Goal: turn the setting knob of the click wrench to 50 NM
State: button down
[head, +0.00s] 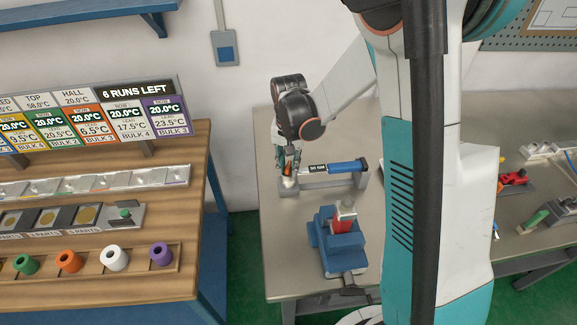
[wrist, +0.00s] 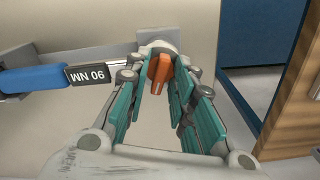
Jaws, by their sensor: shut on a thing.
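The click wrench lies level on a grey stand (head: 335,181) on the bench. Its blue grip (head: 349,167) points right in the head view and left in the wrist view (wrist: 30,78). The black scale label (wrist: 92,72) reads 90 NM in the wrist view. The orange setting knob (wrist: 158,70) is at the wrench's other end, in front of a pale round head (wrist: 160,47). My gripper (head: 290,170) points down over that end. Its teal fingers are shut on the knob from both sides and hide part of it.
A blue vise-like block (head: 337,243) with a red and grey part stands in front of the wrench. A wooden table (head: 150,280) with coloured rings and a sign board is at left. Red and green tools lie at far right.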

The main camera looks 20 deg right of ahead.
dwell(0.3)
jog(key=shift+n+b, duration=0.45)
jog(key=shift+n, duration=0.95)
jog(key=shift+f+n, duration=0.1)
jog(key=shift+n, duration=0.4)
jog(key=shift+n+b, duration=0.4)
jog(key=shift+n, duration=0.5)
jog(key=shift+n+b, duration=0.3)
jog(key=shift+n, duration=1.1)
